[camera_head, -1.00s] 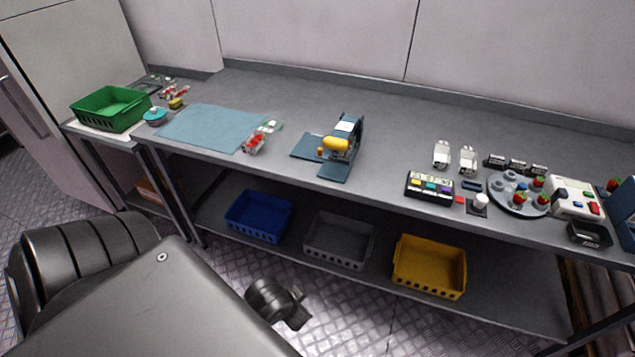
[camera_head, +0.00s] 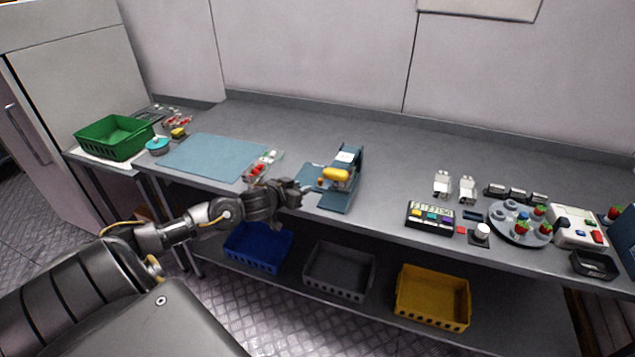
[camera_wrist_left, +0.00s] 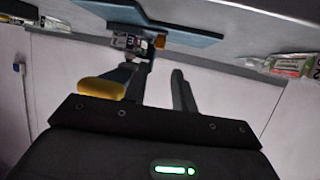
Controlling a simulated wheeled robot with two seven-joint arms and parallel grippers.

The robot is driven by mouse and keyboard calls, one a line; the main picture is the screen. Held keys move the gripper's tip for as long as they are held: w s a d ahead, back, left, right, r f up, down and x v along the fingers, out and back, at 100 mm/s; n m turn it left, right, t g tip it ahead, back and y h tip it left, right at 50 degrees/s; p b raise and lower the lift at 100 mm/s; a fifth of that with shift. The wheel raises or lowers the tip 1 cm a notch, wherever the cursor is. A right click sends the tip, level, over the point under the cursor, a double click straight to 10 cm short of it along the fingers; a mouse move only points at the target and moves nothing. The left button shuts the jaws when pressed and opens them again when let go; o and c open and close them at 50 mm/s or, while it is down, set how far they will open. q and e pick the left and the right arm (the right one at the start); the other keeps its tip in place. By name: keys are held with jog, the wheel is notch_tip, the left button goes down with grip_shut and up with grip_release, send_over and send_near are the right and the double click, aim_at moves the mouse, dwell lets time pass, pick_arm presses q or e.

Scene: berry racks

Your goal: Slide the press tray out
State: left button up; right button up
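The press (camera_head: 347,172) stands on the long table, dark blue with a yellow lever (camera_head: 336,174). Its flat blue tray (camera_head: 310,175) sticks out to the left. My left gripper (camera_head: 302,190) is just left of the press, near the tray's front-left edge, and covers part of it. In the left wrist view, which looks upside down, the fingers (camera_wrist_left: 158,88) are apart with nothing between them. The blue plate (camera_wrist_left: 180,32) shows above them and the yellow lever (camera_wrist_left: 100,90) at left. Contact between fingers and tray cannot be told. My right gripper is out of view.
A red-and-white packet (camera_head: 262,166) lies left of the press beside a blue mat (camera_head: 215,157). A green crate (camera_head: 115,137) stands at far left. Several devices and a round berry plate (camera_head: 520,224) are at right. Blue, grey and yellow bins are on the shelf below.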

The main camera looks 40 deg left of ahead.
aim_at(319, 181)
pick_arm(q)
jog(key=p+x, duration=0.1)
jog(key=x, duration=0.9)
jog(key=shift+w+f, duration=0.2)
jog(key=shift+w, duration=0.15)
jog(key=shift+c, duration=0.4)
grip_shut()
